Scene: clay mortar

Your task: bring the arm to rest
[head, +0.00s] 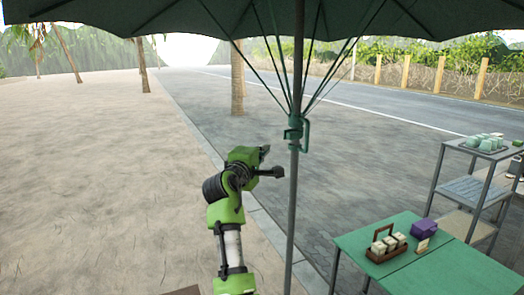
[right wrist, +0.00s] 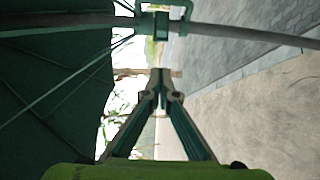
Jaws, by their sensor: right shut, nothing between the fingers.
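My right arm (head: 228,240), green with black and white joints, rises from the bottom of the head view, just left of a grey parasol pole (head: 293,215). My right gripper (right wrist: 161,80) shows in the right wrist view with its two fingers closed together at the tips and nothing between them. In the head view its end is small and partly hidden by the wrist. The pole also crosses the top of the right wrist view (right wrist: 240,34), beyond the fingertips; I cannot tell the exact gap. My left gripper is in neither view.
A green parasol canopy (head: 160,12) hangs above, with a green crank fitting (head: 296,132) on the pole. A green table (head: 440,272) at lower right bears a wooden caddy (head: 381,257) and a purple box (head: 424,228). A shelf rack (head: 470,188) stands behind. Sandy ground at left is clear.

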